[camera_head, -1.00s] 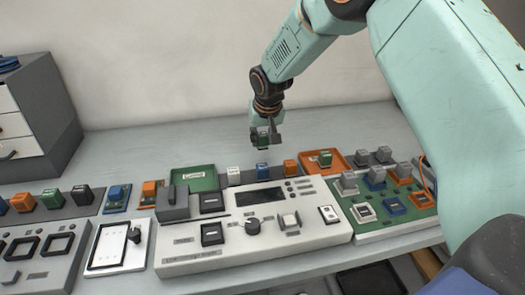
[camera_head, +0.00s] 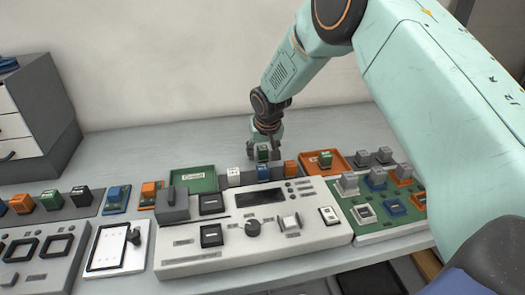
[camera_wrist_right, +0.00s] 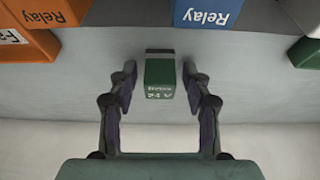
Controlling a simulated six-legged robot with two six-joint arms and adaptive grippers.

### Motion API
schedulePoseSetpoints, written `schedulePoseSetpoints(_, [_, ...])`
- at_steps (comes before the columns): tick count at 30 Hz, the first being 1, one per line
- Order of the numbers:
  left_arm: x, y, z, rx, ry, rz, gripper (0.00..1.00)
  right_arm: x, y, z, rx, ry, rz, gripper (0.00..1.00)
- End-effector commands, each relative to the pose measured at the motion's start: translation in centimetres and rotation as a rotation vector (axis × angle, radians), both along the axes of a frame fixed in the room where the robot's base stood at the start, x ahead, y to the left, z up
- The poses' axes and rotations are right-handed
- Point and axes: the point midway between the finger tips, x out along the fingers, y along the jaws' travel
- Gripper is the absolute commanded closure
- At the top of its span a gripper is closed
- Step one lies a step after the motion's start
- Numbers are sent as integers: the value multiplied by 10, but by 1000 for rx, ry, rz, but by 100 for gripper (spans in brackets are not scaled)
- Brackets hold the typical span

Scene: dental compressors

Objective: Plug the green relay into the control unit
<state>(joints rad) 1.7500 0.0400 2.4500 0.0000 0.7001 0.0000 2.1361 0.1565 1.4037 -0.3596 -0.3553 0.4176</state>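A green relay (camera_head: 263,153) with white lettering is between the fingers of my right gripper (camera_head: 265,148), behind the blue relay. In the right wrist view the green relay (camera_wrist_right: 159,80) sits between the two fingers (camera_wrist_right: 159,88), with a gap on each side, so the gripper is open around it. It appears to stand on the grey surface; its base is hard to see. The control unit (camera_head: 200,255) is the white console with a display, a knob and dark square sockets (camera_head: 212,236) at its left. My left gripper is not in view.
A row of white, blue (camera_head: 263,172) and orange (camera_head: 291,168) relays stands in front of the gripper. A green tray (camera_head: 194,179) is left, an orange tray (camera_head: 338,162) holding a green block is right. Another green block (camera_head: 51,199) stands far left.

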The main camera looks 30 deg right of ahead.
Motion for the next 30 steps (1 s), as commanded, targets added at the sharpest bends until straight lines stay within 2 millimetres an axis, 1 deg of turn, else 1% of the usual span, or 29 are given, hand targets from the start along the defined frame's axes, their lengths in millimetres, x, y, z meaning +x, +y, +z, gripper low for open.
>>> schedulePoseSetpoints(8, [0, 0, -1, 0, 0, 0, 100, 0, 0, 0, 0, -1, 0, 50])
schedulePoseSetpoints(12, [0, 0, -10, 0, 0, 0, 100, 0, 0, -2, 0, -2, 0, 50])
schedulePoseSetpoints(15, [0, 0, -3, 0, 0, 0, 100, -6, 2, 22, 0, -3, 1, 50])
schedulePoseSetpoints(21, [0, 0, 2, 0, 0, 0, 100, -15, -4, 55, 1, -2, -1, 50])
schedulePoseSetpoints(26, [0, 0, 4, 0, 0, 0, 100, -22, -3, 71, 0, -1, 0, 50])
schedulePoseSetpoints(30, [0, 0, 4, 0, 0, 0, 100, -24, -3, 75, 0, 0, 0, 50])
